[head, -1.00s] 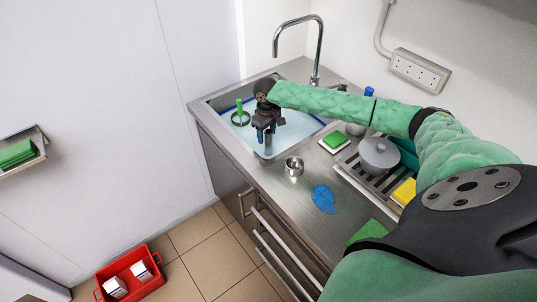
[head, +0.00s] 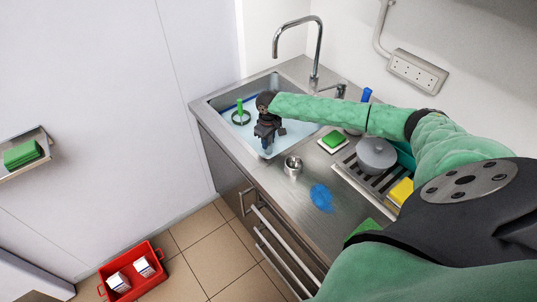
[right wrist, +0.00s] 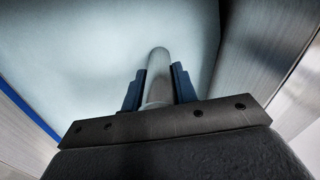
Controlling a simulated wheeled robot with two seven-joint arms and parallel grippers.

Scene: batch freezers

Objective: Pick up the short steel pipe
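The steel pipe (right wrist: 158,80) is a pale grey round bar in the right wrist view, lying between the two blue fingers of my right gripper (right wrist: 159,88) and reaching past their tips. The fingers are very close to its sides; I cannot tell whether they press on it. In the head view my right gripper (head: 268,132) points down into the sink (head: 297,138), near its front edge, and hides most of the pipe. My left gripper is not in view.
A green brush-like item (head: 240,112) stands in the sink's far left part. A steel cup (head: 293,166) and blue cloth (head: 322,197) are on the counter. A rack with a grey pot (head: 376,155) stands to the right. A tall faucet (head: 318,45) rises behind the sink.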

